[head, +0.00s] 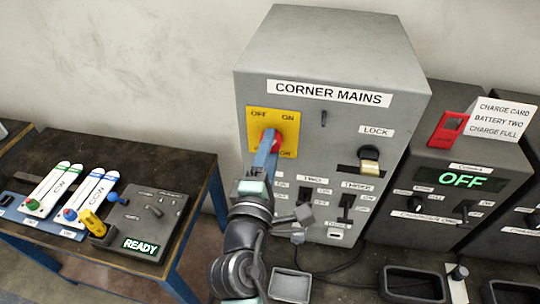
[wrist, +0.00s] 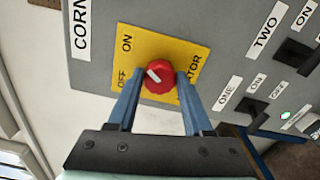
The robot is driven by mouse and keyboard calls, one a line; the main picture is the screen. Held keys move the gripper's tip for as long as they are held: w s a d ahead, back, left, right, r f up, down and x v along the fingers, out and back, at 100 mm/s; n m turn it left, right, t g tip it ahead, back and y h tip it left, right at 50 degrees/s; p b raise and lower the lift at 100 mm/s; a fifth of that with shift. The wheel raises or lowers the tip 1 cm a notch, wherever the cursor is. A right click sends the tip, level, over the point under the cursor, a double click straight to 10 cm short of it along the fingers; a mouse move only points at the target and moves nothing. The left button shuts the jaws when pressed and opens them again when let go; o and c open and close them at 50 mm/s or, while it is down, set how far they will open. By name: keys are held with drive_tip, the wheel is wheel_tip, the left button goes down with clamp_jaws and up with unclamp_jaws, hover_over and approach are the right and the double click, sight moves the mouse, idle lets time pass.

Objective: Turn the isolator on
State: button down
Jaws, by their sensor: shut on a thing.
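The isolator is a red rotary knob (wrist: 159,82) on a yellow plate (wrist: 140,60) marked OFF and ON, on the grey CORNER MAINS cabinet. The plate also shows in the head view (head: 288,122). My gripper (wrist: 160,77) is shut on the knob, one blue finger on each side; in the head view my gripper (head: 271,140) covers most of the knob. In the wrist view the knob's white mark points up and left, towards the OFF and ON side of the plate. I cannot tell exactly which word it points at.
Below the plate are black switches (head: 346,207) and, to the right, a LOCK with a knob (head: 369,160). A charger (head: 463,181) reading OFF stands right of the cabinet.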

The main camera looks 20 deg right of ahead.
drive_tip(key=shift+f+m+b, duration=0.1)
drive_tip(key=shift+m+b, duration=0.5)
drive_tip(key=shift+m, duration=0.4)
drive_tip(key=shift+c, duration=1.5)
unclamp_jaws()
drive_tip(key=b+v, duration=0.4)
drive_tip(key=v, duration=0.9)
